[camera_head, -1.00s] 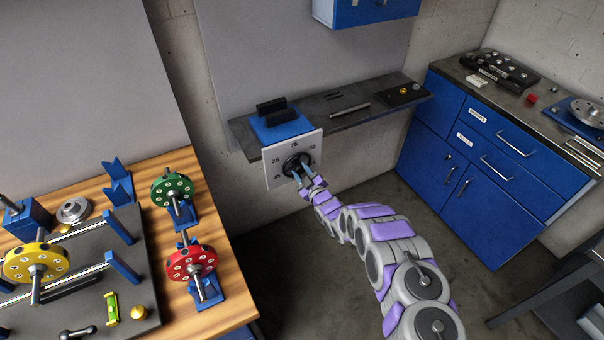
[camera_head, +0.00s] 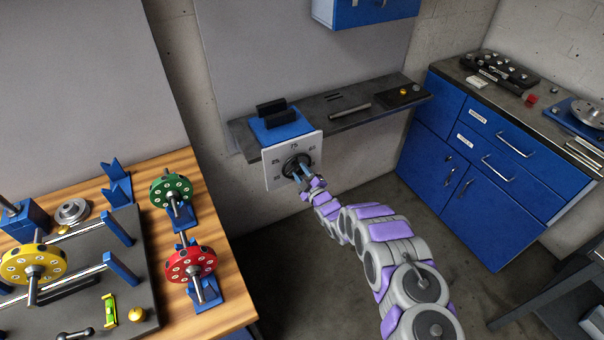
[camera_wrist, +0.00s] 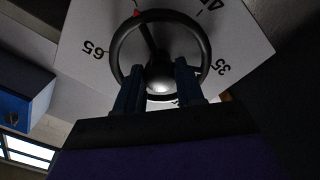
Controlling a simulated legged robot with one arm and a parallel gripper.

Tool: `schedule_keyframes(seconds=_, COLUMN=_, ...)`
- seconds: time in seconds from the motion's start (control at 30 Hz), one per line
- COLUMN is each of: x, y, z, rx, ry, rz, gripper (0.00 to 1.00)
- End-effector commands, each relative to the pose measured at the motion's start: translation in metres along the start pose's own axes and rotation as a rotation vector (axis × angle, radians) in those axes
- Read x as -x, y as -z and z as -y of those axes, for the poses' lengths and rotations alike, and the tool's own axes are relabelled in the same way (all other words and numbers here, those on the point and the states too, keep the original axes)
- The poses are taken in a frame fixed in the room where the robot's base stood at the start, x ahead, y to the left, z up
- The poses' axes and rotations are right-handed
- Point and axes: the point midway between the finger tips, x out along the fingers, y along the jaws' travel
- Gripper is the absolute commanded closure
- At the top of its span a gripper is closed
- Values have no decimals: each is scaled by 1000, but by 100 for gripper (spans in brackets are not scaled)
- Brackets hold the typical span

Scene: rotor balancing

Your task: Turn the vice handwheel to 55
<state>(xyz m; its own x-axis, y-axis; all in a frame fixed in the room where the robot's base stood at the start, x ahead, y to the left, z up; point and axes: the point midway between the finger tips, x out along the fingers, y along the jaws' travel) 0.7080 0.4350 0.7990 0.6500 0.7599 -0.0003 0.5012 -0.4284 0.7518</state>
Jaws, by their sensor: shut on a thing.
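The vice (camera_head: 283,126) has a blue body and two dark jaws and stands on the wall shelf. Its white dial plate (camera_head: 273,178) faces forward with printed numbers, and 75 shows at its top. The dark round handwheel (camera_head: 289,166) sits at the plate's middle. In the wrist view the handwheel (camera_wrist: 121,72) shows a spoke with a red pointer (camera_wrist: 137,13) near the rim; 65 is to the left of it and 35 at right. My gripper (camera_head: 303,173) is at the wheel's lower right. Its fingers (camera_wrist: 160,88) are shut on the wheel, near the hub and lower rim.
The grey shelf (camera_head: 350,122) also carries a rod (camera_head: 350,111) and a small dark block. A wooden bench (camera_head: 226,312) with green, red and yellow rotors stands at left. Blue cabinets (camera_head: 480,170) stand at right. Open floor lies between.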

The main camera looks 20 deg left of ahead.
Motion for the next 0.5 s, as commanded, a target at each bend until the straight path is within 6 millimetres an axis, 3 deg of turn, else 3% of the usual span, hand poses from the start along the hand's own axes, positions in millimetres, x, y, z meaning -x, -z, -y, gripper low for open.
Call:
schedule_keyframes(seconds=0.03, x=0, y=1, z=5, rx=-1, ry=9, rz=0, gripper=93)
schedule_keyframes(seconds=0.07, x=0, y=1, z=5, rx=-1, ry=9, rz=0, gripper=62)
schedule_keyframes(seconds=0.1, x=0, y=1, z=5, rx=-1, ry=8, rz=-1, gripper=58)
schedule_keyframes(seconds=0.33, x=0, y=1, z=3, rx=-1, ry=4, rz=-1, gripper=37)
schedule_keyframes(seconds=0.5, x=1, y=1, z=0, rx=-1, ry=0, rz=-2, gripper=37)
